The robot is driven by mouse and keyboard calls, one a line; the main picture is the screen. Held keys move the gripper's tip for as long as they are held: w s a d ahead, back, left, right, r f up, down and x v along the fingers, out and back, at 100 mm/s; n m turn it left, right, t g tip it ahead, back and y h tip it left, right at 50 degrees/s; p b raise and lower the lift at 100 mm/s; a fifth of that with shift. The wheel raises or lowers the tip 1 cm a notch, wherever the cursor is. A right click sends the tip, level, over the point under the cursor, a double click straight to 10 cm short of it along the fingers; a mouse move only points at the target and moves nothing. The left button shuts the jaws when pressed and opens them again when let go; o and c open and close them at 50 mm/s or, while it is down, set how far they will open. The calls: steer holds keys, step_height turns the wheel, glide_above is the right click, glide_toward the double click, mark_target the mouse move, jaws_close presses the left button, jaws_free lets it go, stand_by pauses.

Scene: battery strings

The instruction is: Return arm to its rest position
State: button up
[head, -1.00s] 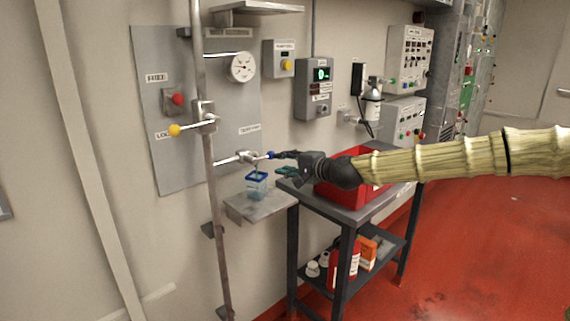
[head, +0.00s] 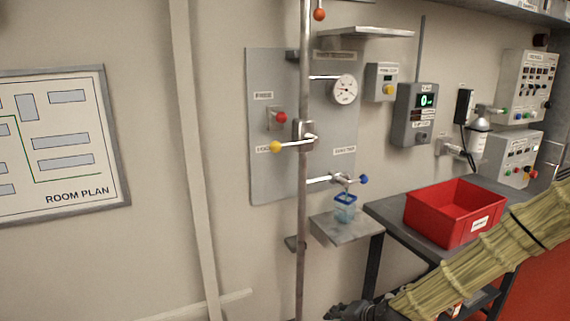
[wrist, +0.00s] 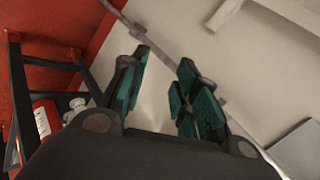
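My arm, in a yellowish ribbed sleeve, enters the head view from the lower right. My gripper (head: 340,311) is at the bottom edge of that view, below the small grey shelf and apart from the wall fittings. In the wrist view its two teal-padded fingers (wrist: 160,95) stand apart with nothing between them. The blue-handled tap (head: 345,180) and the blue-rimmed beaker (head: 345,208) on the small shelf (head: 345,232) are clear of my gripper.
A table (head: 390,217) with a red bin (head: 450,212) stands at the right, close to my sleeve. A vertical pipe (head: 303,220) with a yellow-knobbed lever (head: 276,147) runs down the wall. A room plan (head: 60,135) hangs at the left. A red extinguisher (wrist: 46,118) shows beneath the table.

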steer(key=s+f+n+g+h+p, duration=0.1)
steer(key=s+f+n+g, duration=0.1)
steer(key=s+f, duration=0.65)
steer(key=s+f+n+g+h, duration=0.1)
steer(key=s+f+n+g, duration=0.1)
steer(key=s+f, duration=0.65)
steer(key=s+d+f+n+g+h, duration=0.1)
steer(key=s+d+n, duration=0.1)
steer(key=s, duration=0.9)
steer(key=s+d+n+g+h+p, duration=0.1)
steer(key=s+d, duration=0.4)
steer(key=s, duration=0.6)
steer(key=shift+s+d+f+n+g+h, duration=0.2)
steer(key=shift+s+f+n+g+h, duration=0.25)
steer(key=shift+g, duration=0.25)
steer(key=shift+r, duration=0.15)
steer(key=shift+c, duration=0.2)
